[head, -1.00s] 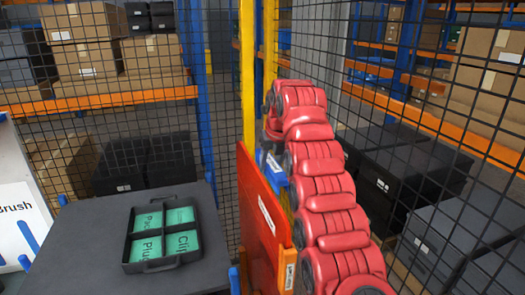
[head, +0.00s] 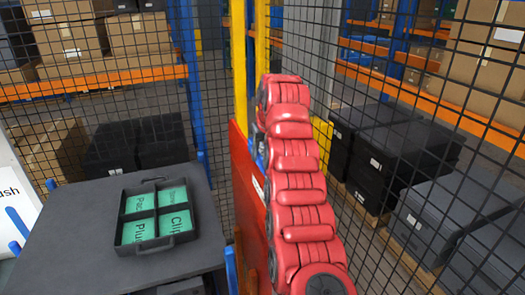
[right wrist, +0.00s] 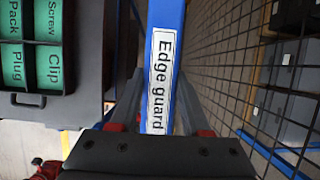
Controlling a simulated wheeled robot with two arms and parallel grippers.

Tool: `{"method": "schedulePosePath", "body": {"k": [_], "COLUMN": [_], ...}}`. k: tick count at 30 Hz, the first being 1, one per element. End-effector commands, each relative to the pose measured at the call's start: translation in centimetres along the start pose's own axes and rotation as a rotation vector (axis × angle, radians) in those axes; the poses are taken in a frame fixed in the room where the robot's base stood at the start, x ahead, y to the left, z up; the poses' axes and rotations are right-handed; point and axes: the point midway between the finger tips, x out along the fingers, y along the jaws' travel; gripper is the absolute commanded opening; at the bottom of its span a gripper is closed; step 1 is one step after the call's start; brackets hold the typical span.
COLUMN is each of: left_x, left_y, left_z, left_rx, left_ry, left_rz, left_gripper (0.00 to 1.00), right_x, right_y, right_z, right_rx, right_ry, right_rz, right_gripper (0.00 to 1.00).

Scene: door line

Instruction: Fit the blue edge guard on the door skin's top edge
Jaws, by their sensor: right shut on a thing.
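The door skin is a red-orange upright panel (head: 240,180) in the head view, seen nearly edge-on, left of my red right arm. The blue edge guard (right wrist: 162,85) is a long strip with a white "Edge guard" label in the right wrist view. My right gripper (right wrist: 158,118) is shut on it, with a grey finger on each side. In the head view only a little blue shows beside the far end of my arm, which hides most of the gripper and guard. Whether the guard touches the door skin's top edge cannot be told. My left gripper is not in view.
A dark table (head: 75,240) at left bears a black divided tray (head: 122,247) with green packs. A yellow post (head: 239,60) stands behind the panel. Black wire mesh fencing (head: 430,120) runs close on the right, with dark bins (head: 400,150) beyond it.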

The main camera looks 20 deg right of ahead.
Motion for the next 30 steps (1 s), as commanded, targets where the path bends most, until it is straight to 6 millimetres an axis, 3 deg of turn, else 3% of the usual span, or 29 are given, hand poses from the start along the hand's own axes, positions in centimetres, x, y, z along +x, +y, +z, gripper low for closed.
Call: {"method": "schedulePosePath", "body": {"k": [30], "left_x": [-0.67], "left_y": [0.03], "left_z": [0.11], "left_rx": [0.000], "left_ry": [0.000], "left_rz": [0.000], "left_gripper": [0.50], "right_x": [-0.04], "right_y": [0.01], "right_z": [0.02], "right_rx": [-0.001], "right_ry": [-0.009], "right_rz": [0.000], "right_gripper": [0.00]}}
